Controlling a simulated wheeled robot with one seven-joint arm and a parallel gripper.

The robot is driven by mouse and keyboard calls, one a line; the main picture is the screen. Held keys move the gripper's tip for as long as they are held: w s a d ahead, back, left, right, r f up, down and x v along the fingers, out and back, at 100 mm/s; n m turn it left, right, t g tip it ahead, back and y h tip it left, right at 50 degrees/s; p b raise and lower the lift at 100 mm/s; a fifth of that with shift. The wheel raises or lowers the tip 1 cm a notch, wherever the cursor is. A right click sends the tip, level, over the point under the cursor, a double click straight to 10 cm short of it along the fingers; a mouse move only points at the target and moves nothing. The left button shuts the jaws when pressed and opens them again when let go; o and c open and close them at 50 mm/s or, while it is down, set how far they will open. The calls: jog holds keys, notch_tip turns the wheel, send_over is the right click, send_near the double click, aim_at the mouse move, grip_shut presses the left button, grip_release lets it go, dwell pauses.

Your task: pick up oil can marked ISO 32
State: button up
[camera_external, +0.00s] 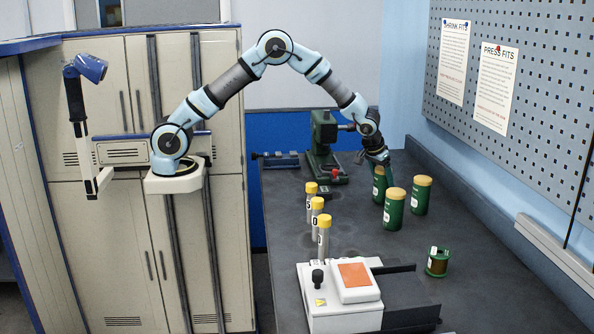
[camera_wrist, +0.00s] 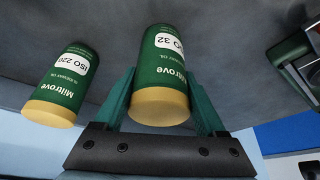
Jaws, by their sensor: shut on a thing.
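The green oil can marked ISO 32 (camera_wrist: 165,68) has a yellow lid and a white label, and sits between the two fingers of my gripper (camera_wrist: 161,85) in the wrist view. The fingers are shut on its sides near the lid. In the external view my gripper (camera_external: 381,160) is over the rearmost can (camera_external: 379,186) and hides part of it. I cannot tell whether this can touches the bench. A can marked ISO 220 (camera_wrist: 67,84) stands apart to the left in the wrist view.
Two more green cans stand close by in the external view, one in front (camera_external: 394,212) and one to the right (camera_external: 421,197). A green press (camera_external: 325,145) is behind left. Yellow-topped cylinders (camera_external: 323,240), a white device (camera_external: 338,300) and a spool (camera_external: 438,262) are nearer.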

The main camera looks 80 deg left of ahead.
grip_shut()
dwell(0.3)
